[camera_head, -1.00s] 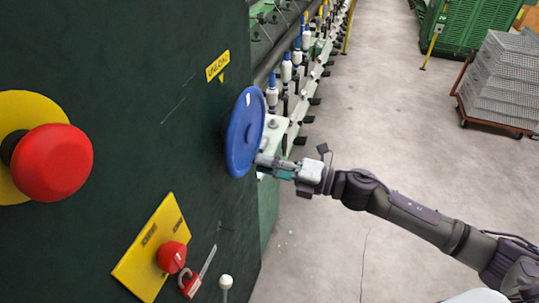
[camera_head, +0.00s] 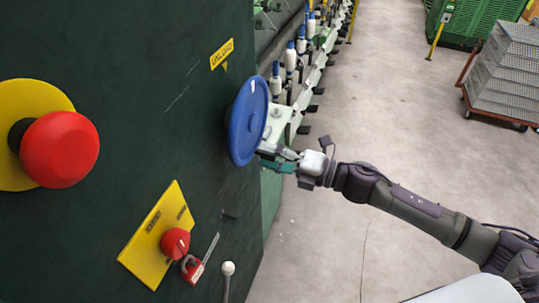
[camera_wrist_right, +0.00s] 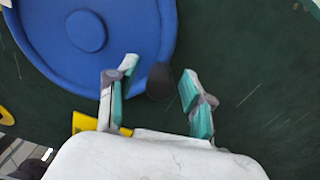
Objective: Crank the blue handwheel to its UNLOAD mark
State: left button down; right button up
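The blue handwheel (camera_head: 248,122) is mounted on the dark green machine panel, seen nearly edge-on, with a small white mark near its top. The yellow UNLOAD label (camera_head: 221,53) is on the panel to its upper left, its pointer facing down. My right gripper (camera_head: 268,154) is at the wheel's lower right rim. In the wrist view the blue wheel (camera_wrist_right: 88,35) is at upper left. My right gripper (camera_wrist_right: 158,92) is open there, its fingers either side of a dark round knob (camera_wrist_right: 160,82), with visible gaps. My left gripper is out of view.
A large red button (camera_head: 60,149) protrudes at left. A white-tipped lever (camera_head: 228,268) stands nearby. Spindles line the machine behind; open floor (camera_head: 370,110) lies right.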

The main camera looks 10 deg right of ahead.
jog(key=shift+d, duration=0.1)
jog(key=v, duration=1.2)
